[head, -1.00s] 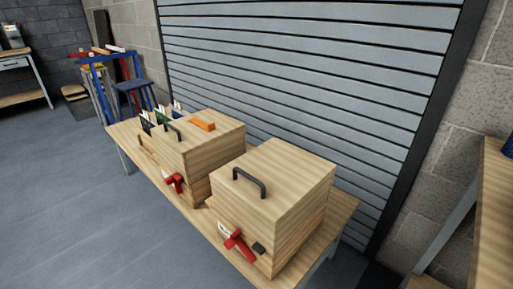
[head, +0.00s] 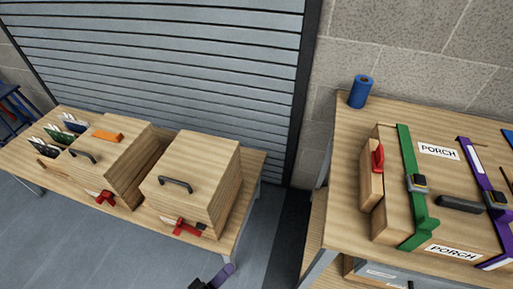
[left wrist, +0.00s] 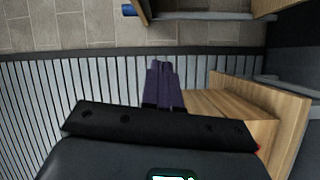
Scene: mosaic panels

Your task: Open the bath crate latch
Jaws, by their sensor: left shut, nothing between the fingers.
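Two closed wooden crates stand on a low table: a nearer crate (head: 193,165) and a farther crate (head: 112,150). Each has a black handle on top and a red latch low on its front. The nearer crate's red latch (head: 181,227) sits beside a small black piece; the farther crate's red latch (head: 103,198) is partly hidden. I cannot read a bath label on either. My left gripper (head: 224,274) is at the bottom edge, apart from the crates. Its purple fingers (left wrist: 163,82) are together and empty in the left wrist view. My right gripper is not in view.
A bench (head: 340,150) at right holds a wooden case (head: 388,145) with PORCH labels, a green strap (head: 418,200), a purple strap (head: 480,180) and a blue roll (head: 361,91). A floor gap separates it from the crate table (head: 245,190).

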